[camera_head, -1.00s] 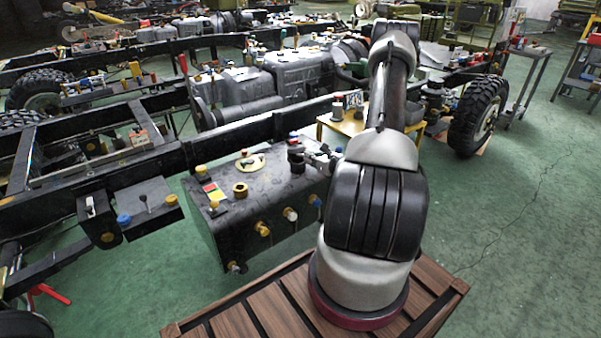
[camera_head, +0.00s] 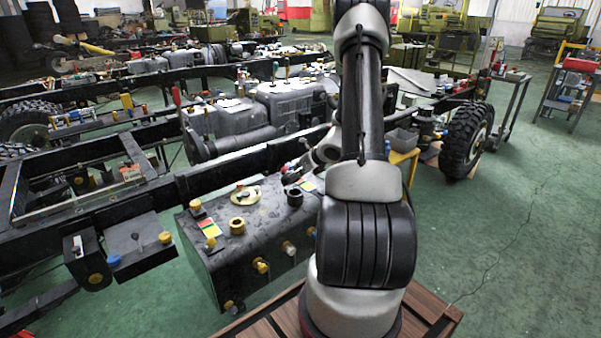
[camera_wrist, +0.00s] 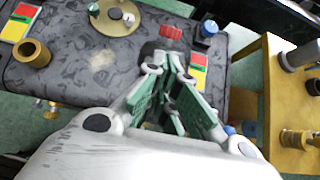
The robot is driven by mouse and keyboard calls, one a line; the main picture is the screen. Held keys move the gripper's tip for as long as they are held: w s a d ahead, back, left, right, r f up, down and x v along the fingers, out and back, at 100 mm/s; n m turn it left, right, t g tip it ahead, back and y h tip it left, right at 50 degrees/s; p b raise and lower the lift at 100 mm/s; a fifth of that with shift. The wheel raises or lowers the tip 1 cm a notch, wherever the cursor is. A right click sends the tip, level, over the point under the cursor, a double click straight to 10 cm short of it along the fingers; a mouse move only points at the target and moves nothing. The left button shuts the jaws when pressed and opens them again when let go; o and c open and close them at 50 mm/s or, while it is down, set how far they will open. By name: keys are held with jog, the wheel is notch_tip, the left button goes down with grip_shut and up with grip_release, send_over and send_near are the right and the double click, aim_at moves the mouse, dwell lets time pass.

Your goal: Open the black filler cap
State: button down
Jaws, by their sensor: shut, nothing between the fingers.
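The black filler cap (camera_head: 294,196) sits on top of the dark tank (camera_head: 262,215), near its right end. In the wrist view the cap (camera_wrist: 150,47) is a dark shape just beyond my fingertips, partly hidden by them. My gripper (camera_wrist: 168,62) is shut and empty, with its green-padded fingers drawn together over the tank top. Whether the fingertips touch the cap cannot be told.
A yellow ring (camera_head: 237,226) and a round tan plate (camera_head: 245,195) are on the tank to the left. A red part (camera_wrist: 170,32) and a blue-topped fitting (camera_wrist: 208,30) are close beyond the fingers. A yellow table (camera_wrist: 255,80) stands at the right.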

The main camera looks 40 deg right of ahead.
jog(key=shift+w+r, duration=0.35)
jog(key=shift+w, duration=0.2)
jog(key=shift+w+r, duration=0.3)
jog(key=shift+w, duration=0.25)
jog(key=shift+w+a+r, duration=0.1)
jog(key=shift+w+r, duration=0.1)
jog(key=shift+w, duration=0.4)
jog(key=shift+w+r, duration=0.2)
jog(key=shift+w, duration=0.35)
jog(key=w, duration=0.3)
jog(key=shift+w+r, duration=0.15)
jog(key=shift+r, duration=0.15)
jog(key=shift+w+a, duration=0.1)
jog(key=shift+w, duration=1.15)
notch_tip(320, 180, up, 13)
jog(key=s, duration=0.2)
